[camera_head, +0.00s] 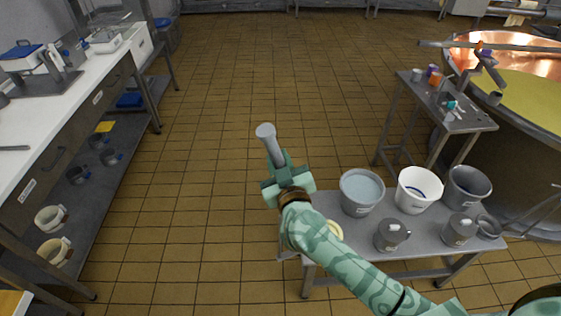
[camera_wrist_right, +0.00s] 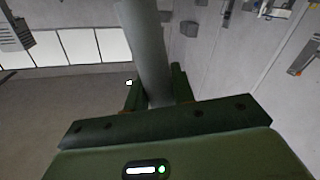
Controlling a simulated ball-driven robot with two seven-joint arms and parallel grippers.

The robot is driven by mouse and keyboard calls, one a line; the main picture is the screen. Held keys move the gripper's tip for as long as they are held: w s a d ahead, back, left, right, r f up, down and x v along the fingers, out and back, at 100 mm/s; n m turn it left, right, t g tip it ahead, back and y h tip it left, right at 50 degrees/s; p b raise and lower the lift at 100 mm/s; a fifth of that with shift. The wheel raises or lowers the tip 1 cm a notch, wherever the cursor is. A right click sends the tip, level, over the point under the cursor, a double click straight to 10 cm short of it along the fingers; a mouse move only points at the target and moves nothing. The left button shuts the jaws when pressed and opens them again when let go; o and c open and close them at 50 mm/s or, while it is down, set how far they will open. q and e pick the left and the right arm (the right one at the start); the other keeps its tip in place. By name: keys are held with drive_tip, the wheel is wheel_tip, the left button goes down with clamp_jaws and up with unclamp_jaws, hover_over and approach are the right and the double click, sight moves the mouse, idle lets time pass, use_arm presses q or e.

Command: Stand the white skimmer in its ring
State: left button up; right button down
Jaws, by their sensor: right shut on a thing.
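My right gripper (camera_head: 279,166) is shut on a grey rod (camera_head: 267,141) with a rounded end, held up over the open floor left of the low bench. In the right wrist view the rod (camera_wrist_right: 147,45) runs up from between the dark green fingers (camera_wrist_right: 158,93). I cannot tell whether this rod is the handle of the white skimmer; no skimmer head shows. A pale yellow round thing (camera_head: 333,229) lies on the bench, partly hidden by my right arm. I cannot make out the skimmer's ring for certain. My left gripper is not in view.
The low bench (camera_head: 425,236) holds a bucket of pale liquid (camera_head: 362,190), a white bucket (camera_head: 418,189), a grey bucket (camera_head: 467,187) and grey jugs (camera_head: 391,235). A small side table (camera_head: 420,99) stands by the copper vat (camera_head: 535,95). A long counter (camera_head: 92,73) lines the left. Tiled floor between is clear.

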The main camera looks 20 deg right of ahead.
drive_tip(key=shift+a+f+b, duration=0.3)
drive_tip(key=shift+f+b, duration=0.4)
drive_tip(key=shift+f, duration=0.2)
drive_tip(key=shift+a+f+b, duration=0.25)
drive_tip(key=shift+f+b, duration=0.4)
drive_tip(key=shift+f, duration=0.25)
drive_tip(key=shift+w+p, duration=0.1)
drive_tip(key=shift+p, duration=0.4)
drive_tip(key=shift+p, duration=0.55)
drive_tip(key=shift+f, duration=0.1)
